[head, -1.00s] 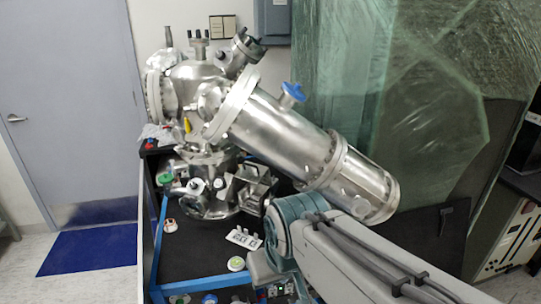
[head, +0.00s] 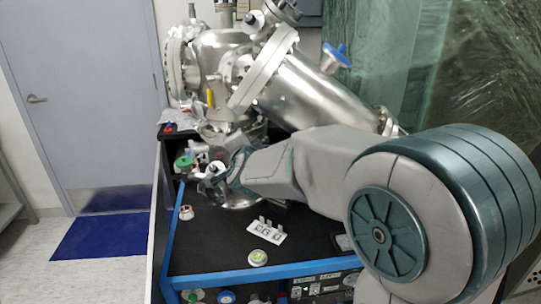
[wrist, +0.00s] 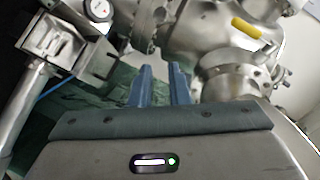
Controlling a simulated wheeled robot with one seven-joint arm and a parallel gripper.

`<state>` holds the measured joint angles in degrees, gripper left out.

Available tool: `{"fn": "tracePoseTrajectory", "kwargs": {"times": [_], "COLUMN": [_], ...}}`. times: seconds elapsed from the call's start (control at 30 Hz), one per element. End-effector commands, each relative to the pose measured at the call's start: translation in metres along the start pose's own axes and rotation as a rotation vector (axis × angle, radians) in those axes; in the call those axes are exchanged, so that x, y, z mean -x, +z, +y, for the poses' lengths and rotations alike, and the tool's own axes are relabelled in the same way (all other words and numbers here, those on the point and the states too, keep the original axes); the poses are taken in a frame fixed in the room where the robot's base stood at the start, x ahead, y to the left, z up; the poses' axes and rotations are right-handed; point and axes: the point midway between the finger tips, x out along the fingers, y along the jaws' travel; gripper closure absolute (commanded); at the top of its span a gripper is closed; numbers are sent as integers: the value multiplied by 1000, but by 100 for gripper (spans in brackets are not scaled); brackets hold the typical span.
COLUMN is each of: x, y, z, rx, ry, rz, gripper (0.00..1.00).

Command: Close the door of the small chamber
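My gripper (wrist: 161,72) shows in the wrist view with two blue-grey fingers apart and nothing between them, so it is open. To its left is a small boxy metal chamber part (wrist: 75,47) with a square opening or plate, on a metal tube; whether this is the door cannot be told. The large steel chamber body (wrist: 200,25) lies ahead and to the right. In the head view my arm reaches left across the lower front of the steel vessel (head: 225,55). It hides most of the small chamber, and my fingers cannot be made out there.
A black-topped cart (head: 215,250) with a blue frame carries the apparatus. A small metal part with posts (head: 267,231) and a green-white round item (head: 257,258) lie on it. A long steel cylinder (head: 315,95) slopes right behind my arm. Floor is open at left.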

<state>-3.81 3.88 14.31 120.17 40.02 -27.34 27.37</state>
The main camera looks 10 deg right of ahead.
Motion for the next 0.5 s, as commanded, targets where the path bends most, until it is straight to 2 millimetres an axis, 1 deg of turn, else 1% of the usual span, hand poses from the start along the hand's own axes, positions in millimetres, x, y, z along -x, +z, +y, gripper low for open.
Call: {"fn": "tracePoseTrajectory", "kwargs": {"times": [0.03,0.1,0.2,0.3,0.4,0.5], "x": [-19,-36,-55,-66,-70,-71], "y": [6,5,5,5,6,6], "z": [14,24,43,64,82,93], "rx": [-76,-190,-333,-443,-518,-561], "ry": [-8,-23,-34,-33,-29,-26], "rz": [61,163,307,437,539,607], "gripper": [84,84,84,84,84,84]}}
